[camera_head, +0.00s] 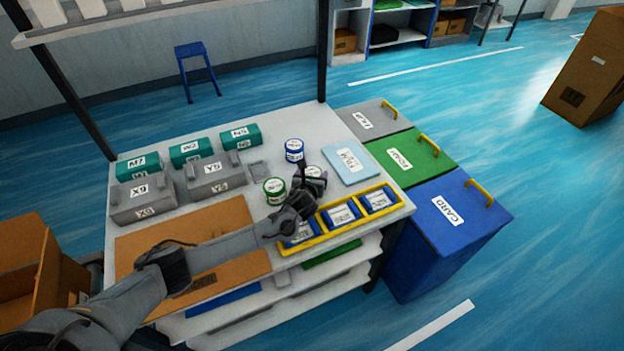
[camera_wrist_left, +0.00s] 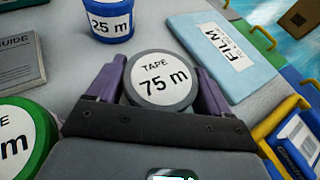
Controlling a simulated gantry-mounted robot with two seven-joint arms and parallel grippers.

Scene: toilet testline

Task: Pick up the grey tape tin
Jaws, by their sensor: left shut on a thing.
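The grey tape tin (camera_wrist_left: 162,80), with a white lid marked "TAPE 75 m", sits between the two purple fingers of my left gripper (camera_wrist_left: 158,88) in the left wrist view. The fingers are shut on its sides. In the head view the left gripper (camera_head: 309,178) is over the right part of the table, and the tin's pale top (camera_head: 314,171) shows partly behind it. Whether the tin touches the table is hard to tell. My right gripper is in neither view.
A green tin (camera_head: 274,191) stands close left of the gripper and a blue tin (camera_head: 294,150) behind it. A film packet (camera_head: 352,163) lies to the right. A yellow-framed rack (camera_head: 318,238) with blue boxes lines the table's front right edge. Lidded bins stand beyond the table's right edge.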

